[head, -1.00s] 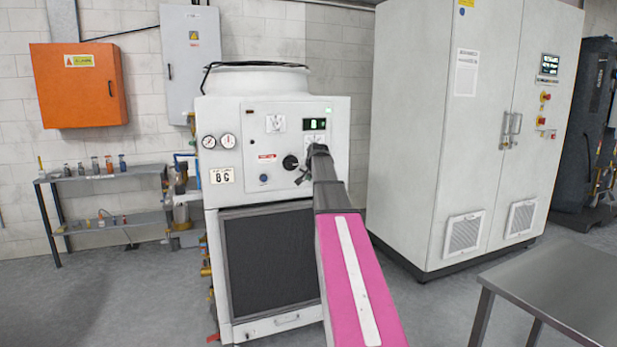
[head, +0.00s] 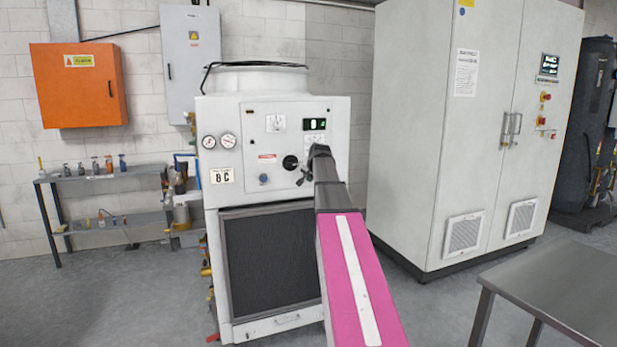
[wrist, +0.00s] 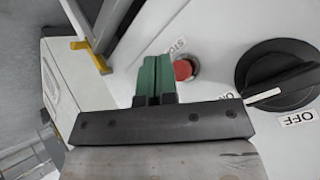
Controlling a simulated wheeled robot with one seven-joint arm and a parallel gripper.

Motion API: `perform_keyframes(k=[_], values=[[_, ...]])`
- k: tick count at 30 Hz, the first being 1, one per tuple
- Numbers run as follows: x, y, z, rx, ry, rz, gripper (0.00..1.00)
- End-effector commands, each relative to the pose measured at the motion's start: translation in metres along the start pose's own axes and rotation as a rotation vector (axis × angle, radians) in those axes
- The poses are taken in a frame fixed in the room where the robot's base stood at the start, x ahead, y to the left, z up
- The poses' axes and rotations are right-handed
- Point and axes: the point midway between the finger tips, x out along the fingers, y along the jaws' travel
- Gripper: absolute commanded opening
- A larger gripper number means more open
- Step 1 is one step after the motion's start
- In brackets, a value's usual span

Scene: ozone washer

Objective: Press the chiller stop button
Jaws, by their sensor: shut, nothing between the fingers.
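The chiller (head: 228,110) is a white cabinet with a control panel in the head view. In the wrist view, a red round button (wrist: 184,69) sits on its panel beside an upside-down label that appears to read STOP. My gripper (wrist: 156,62) is shut and empty, its green fingers just left of the red button. I cannot tell whether they touch the panel. In the head view my gripper (head: 302,180) is small and dark in front of the panel, and the red button is not discernible there.
A black rotary knob (wrist: 279,76) with an OFF label is right of the red button; it also shows in the head view (head: 290,162). A blue button (head: 264,180) is lower left on the panel. A large white cabinet (head: 420,140) and a metal table (head: 560,280) stand right.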

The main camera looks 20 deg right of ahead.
Motion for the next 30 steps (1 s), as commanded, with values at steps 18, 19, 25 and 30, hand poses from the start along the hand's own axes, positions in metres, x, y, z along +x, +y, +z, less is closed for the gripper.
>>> perform_keyframes(k=[18, 19, 25, 30], values=[[-0.017, 0.013, 0.013, 0.0, 0.0, 0.001, 0.0], [-0.019, 0.014, 0.014, 0.0, 0.0, 0.001, 0.0], [-0.031, 0.023, 0.023, 0.0, 0.0, 0.001, 0.0], [-0.035, 0.026, 0.026, 0.0, 0.0, 0.001, 0.0]])
